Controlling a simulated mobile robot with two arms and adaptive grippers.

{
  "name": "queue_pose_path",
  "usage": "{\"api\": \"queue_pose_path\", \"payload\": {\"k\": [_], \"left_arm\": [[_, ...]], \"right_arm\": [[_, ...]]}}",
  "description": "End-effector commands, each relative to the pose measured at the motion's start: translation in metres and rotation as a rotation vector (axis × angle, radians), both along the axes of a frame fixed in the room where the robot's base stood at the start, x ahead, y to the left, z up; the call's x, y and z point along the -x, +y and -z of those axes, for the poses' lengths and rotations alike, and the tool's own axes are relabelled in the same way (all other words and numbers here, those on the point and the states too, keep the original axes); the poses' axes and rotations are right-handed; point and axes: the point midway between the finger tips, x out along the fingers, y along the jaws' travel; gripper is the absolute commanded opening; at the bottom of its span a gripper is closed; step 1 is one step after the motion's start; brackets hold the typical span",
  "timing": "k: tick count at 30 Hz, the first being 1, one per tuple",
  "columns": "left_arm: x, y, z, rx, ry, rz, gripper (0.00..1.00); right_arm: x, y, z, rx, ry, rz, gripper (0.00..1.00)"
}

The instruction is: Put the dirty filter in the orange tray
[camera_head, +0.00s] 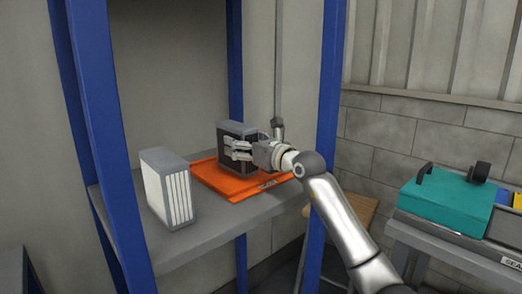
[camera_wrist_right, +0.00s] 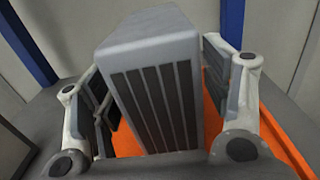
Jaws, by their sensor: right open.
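The dirty filter (camera_head: 235,130), a grey-framed block with dark pleats, stands upright in the orange tray (camera_head: 212,181) on the grey shelf. My right gripper (camera_head: 238,150) is at the filter from the right, with its fingers along it. In the right wrist view the dirty filter (camera_wrist_right: 155,95) stands between the open fingers of my right gripper (camera_wrist_right: 158,112), and the orange tray (camera_wrist_right: 283,140) shows below and behind it. Whether a finger touches the filter is hard to tell. My left gripper is not in view.
A filter with white pleats (camera_head: 170,188) stands on the shelf (camera_head: 205,225) left of the tray. Blue posts (camera_head: 327,110) frame the shelf. On the right, a teal case (camera_head: 447,200) sits on a grey table with other items.

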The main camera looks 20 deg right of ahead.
Motion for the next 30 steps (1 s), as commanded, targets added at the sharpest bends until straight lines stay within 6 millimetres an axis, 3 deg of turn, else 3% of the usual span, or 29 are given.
{"api": "queue_pose_path", "payload": {"k": [18, 30], "left_arm": [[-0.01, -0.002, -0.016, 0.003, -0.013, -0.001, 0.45], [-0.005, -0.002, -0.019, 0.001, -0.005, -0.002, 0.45]], "right_arm": [[0.093, -0.035, 0.001, 0.003, 0.0, 0.002, 0.71], [0.103, -0.038, 0.0, 0.001, 0.0, 0.001, 0.71]]}}
